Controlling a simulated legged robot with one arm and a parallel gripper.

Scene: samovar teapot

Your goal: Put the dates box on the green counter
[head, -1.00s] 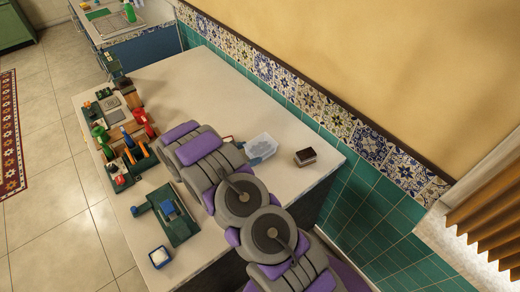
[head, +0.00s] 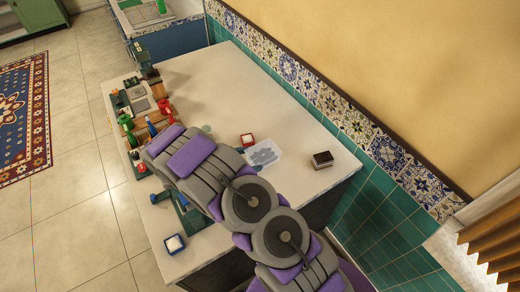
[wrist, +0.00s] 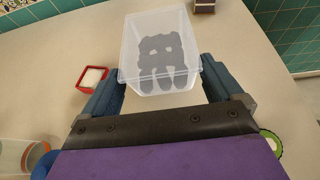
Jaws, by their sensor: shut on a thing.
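A clear plastic box with dark grey shapes inside, which I take to be the dates box (head: 264,154), is over the pale countertop (head: 215,75). In the wrist view the box (wrist: 160,48) is between the blue fingers of my gripper (wrist: 165,95), which is shut on its sides. The box looks upright. I cannot tell whether its base touches the countertop. In the head view my arm hides most of the gripper. A green cabinet (head: 35,14), perhaps the green counter, stands at the far top left; only part of it shows.
A red-rimmed white dish (head: 247,140) is close to the box. A small dark brown box (head: 322,160) is at the right, near the tiled wall. Small green, red and blue items crowd the counter's left edge. Open floor (head: 85,125) lies at left, with a patterned rug (head: 20,115).

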